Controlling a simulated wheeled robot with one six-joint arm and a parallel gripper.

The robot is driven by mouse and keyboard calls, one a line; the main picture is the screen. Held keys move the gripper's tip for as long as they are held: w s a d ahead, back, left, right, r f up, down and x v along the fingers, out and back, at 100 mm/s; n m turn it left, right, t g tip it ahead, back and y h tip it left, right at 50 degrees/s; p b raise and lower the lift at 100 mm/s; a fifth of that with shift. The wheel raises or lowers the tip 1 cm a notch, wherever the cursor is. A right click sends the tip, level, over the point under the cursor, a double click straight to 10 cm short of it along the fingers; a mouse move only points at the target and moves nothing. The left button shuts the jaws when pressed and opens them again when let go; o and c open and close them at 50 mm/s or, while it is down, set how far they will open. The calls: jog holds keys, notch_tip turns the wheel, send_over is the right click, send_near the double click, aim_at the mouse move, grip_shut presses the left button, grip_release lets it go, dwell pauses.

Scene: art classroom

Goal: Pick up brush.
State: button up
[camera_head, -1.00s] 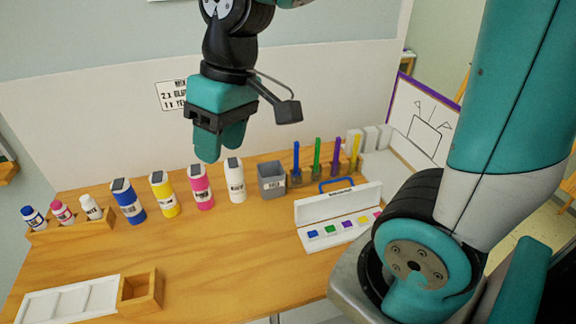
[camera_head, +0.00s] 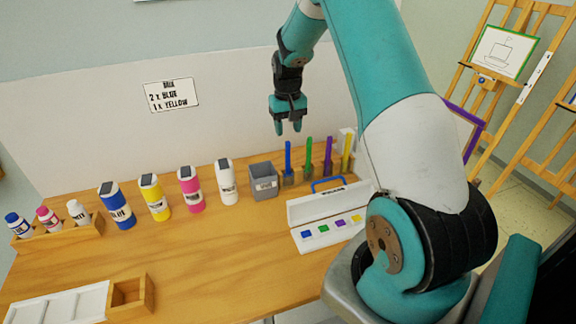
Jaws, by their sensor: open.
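Several upright brushes stand in a row at the back right of the table. They are a blue brush (camera_head: 288,157), a green brush (camera_head: 308,151), a purple brush (camera_head: 328,151) and a yellow brush (camera_head: 346,148). Their lower ends sit in small holders. My gripper (camera_head: 289,130) is open and empty, pointing down. In the picture it is just above the top of the blue brush, apart from it. How far apart they are in depth I cannot tell.
A grey cup (camera_head: 264,184) stands left of the brushes, then white, pink, yellow and blue bottles. An open white paint box (camera_head: 318,242) lies in front. A sign (camera_head: 171,95) hangs on the wall. The table's middle (camera_head: 190,255) is clear.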

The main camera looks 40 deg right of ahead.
aim_at(288, 142)
notch_tip(288, 142, down, 8)
jog(key=p, duration=0.2)
jog(key=shift+f+p, duration=0.1)
jog(key=shift+p, duration=0.3)
grip_shut()
